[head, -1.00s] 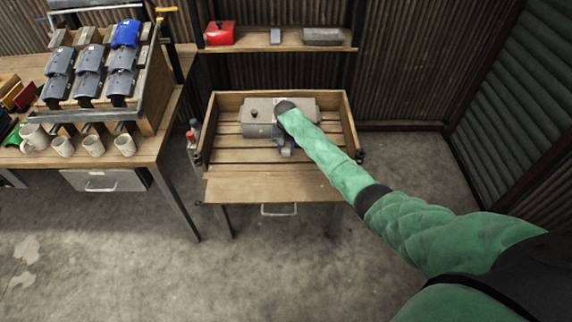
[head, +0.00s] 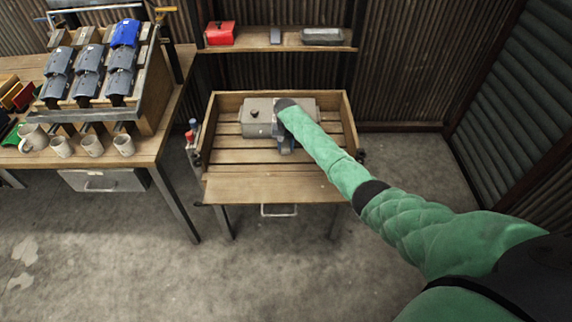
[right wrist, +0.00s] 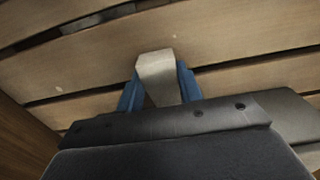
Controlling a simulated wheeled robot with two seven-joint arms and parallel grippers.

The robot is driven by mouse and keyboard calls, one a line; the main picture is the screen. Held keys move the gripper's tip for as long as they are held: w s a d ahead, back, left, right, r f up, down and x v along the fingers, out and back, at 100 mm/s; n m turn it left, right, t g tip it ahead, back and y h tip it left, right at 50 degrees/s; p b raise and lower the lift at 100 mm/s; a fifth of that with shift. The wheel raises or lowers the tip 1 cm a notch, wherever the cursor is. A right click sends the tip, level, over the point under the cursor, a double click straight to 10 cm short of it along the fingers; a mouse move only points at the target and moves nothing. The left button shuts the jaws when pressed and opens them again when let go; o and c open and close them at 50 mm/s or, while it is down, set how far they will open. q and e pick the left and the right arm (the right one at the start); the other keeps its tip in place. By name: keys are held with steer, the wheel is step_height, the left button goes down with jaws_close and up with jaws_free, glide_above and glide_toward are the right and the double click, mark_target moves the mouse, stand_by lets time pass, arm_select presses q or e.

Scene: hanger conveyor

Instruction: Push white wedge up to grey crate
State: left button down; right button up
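The grey crate (head: 258,115) is a long grey box at the back of the slatted wooden tray table. My right arm reaches over it from the right and covers part of it. My right gripper (head: 284,143) is low at the crate's front side. In the right wrist view, its two blue fingers (right wrist: 160,90) close in on both sides of the pale white wedge (right wrist: 156,66), just above the slats. The wedge is hidden in the head view. I cannot tell whether it touches the crate. My left gripper is out of view.
The wooden tray (head: 208,150) has raised sides, with bare slats in front of the crate. Bottles (head: 191,134) stand at its left. A shelf (head: 260,44) with a red box is behind. A workbench (head: 150,150) with mugs stands left.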

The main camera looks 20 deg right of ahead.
steer(key=o, duration=0.5)
steer(key=shift+r+b, duration=0.65)
steer(key=shift+r, duration=3.3)
